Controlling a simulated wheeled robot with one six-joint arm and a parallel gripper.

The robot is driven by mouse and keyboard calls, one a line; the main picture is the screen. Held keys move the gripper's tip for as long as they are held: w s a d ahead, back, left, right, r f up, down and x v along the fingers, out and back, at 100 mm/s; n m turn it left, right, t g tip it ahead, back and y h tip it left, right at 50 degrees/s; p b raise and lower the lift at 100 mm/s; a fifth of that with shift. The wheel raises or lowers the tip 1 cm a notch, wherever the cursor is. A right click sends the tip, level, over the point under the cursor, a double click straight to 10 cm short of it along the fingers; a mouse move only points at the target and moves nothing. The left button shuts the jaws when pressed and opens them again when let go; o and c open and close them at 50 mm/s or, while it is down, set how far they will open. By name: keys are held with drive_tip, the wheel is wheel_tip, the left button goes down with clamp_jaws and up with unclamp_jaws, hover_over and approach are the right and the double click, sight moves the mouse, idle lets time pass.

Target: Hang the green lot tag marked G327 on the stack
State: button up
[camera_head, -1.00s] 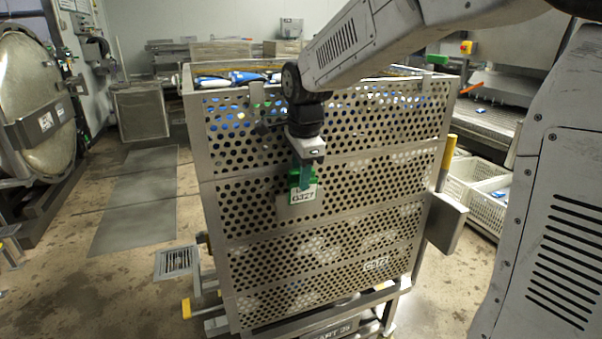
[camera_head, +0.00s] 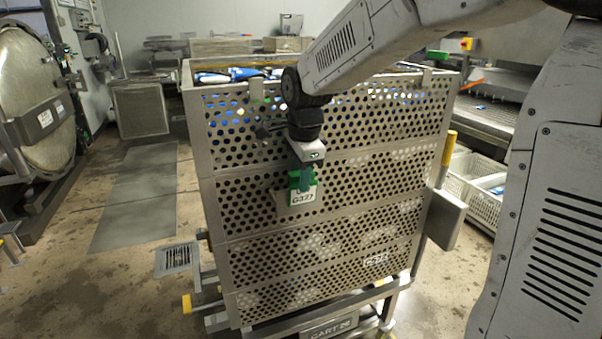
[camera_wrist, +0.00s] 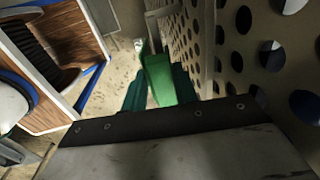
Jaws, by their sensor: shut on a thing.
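The green lot tag (camera_head: 304,195), with a white face reading G327, is in my gripper (camera_head: 301,179) in front of the stack. My gripper is shut on the tag's green upper part, which also shows between the fingers in the wrist view (camera_wrist: 165,80). The stack (camera_head: 330,200) is a tall pile of perforated metal baskets on a cart. The tag is close to the stack's front face; I cannot tell whether it touches. A metal holder (camera_head: 283,203) on that face is partly hidden behind the tag.
White crates (camera_head: 484,190) are at right. A round autoclave door (camera_head: 40,90) is at left. Open floor lies between.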

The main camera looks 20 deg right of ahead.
drive_tip(key=shift+f, duration=0.95)
drive_tip(key=o, duration=0.7)
drive_tip(key=shift+r, duration=3.9)
drive_tip(key=s, duration=1)
drive_tip(key=shift+r, duration=0.1)
